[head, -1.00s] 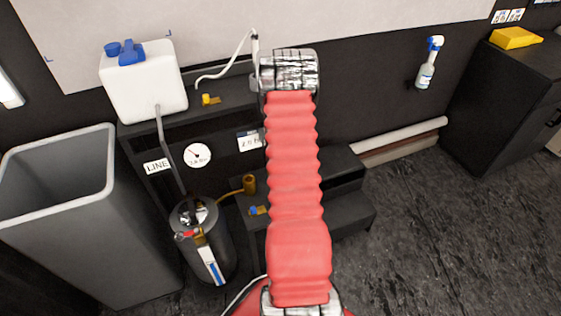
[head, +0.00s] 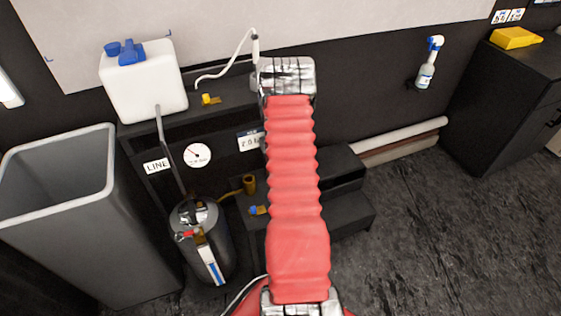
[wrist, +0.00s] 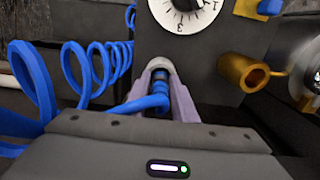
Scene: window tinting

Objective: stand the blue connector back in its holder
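In the wrist view my gripper (wrist: 163,84) points away from the camera, its two pale purple-grey fingers close together around the end of a blue hose. The blue connector (wrist: 160,84) is between the fingers, mostly hidden by them. A brass tube-shaped holder (wrist: 245,72), its round mouth open and empty, is to the right of the fingers, apart from them. It also shows in the head view (head: 249,184), upright on the dark step. In the head view my arm hides the fingers and connector.
Blue hose coils (wrist: 95,65) hang left of my gripper. A white dial (wrist: 185,14) is above, and a brass block with a blue part (wrist: 258,7) at upper right. A dark pressure tank (head: 202,240) and grey bin (head: 75,215) stand left; open floor (head: 450,235) lies right.

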